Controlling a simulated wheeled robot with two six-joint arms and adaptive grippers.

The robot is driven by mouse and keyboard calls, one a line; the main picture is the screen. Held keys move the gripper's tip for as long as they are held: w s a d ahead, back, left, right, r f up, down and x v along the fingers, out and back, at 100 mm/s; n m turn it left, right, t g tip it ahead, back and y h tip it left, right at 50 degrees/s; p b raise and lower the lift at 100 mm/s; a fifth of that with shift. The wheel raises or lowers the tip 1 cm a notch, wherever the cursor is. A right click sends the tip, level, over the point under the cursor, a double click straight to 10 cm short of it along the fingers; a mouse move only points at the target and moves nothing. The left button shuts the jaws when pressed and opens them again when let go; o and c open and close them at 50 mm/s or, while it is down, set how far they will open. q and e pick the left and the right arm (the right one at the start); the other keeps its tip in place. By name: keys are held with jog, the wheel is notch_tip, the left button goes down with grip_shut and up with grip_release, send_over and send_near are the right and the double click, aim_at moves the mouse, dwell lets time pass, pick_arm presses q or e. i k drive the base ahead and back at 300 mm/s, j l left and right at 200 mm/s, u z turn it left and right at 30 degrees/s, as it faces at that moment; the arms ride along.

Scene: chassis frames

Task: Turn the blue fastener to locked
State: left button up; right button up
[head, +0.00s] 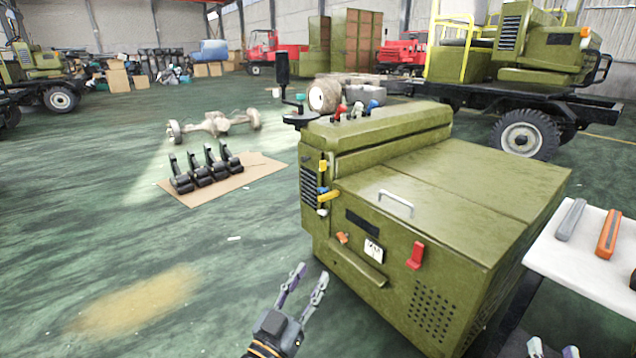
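The olive-green machine housing (450,195) stands right of centre. On its left front edge is a column of small coloured fasteners: a yellow one (323,166) at the top, a blue one (322,190) below it, and a yellow one (329,197) sticking out to the right. The blue fastener is small and partly covered by the yellow one, so its exact angle is unclear. My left gripper (305,281) is open and empty, in front of and below the fasteners, apart from the housing. My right gripper (553,348) is at the bottom right edge, fingertips apart, mostly cut off.
Red, white and blue knobs (372,105) stand on the housing top. A red latch (416,256) and a handle (396,202) are on the housing. A white table (570,262) with grey and orange bars stands right. Black pedals (205,168) lie on cardboard at left.

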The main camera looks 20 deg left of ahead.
aim_at(323, 189)
jog(key=i+j, duration=0.2)
jog(key=j, duration=0.3)
jog(key=i+j+z, duration=0.1)
jog(key=j, duration=0.4)
jog(key=i+j, duration=0.2)
jog(key=j, duration=0.35)
jog(key=i+j+z, duration=0.1)
jog(key=j, duration=0.4)
jog(key=i+j, duration=0.25)
jog(key=j, duration=0.3)
jog(key=i+j+z, duration=0.1)
jog(key=j, duration=0.4)
jog(key=i+j, duration=0.15)
jog(key=j, duration=0.4)
jog(key=i+j+z, duration=0.1)
jog(key=j, duration=0.45)
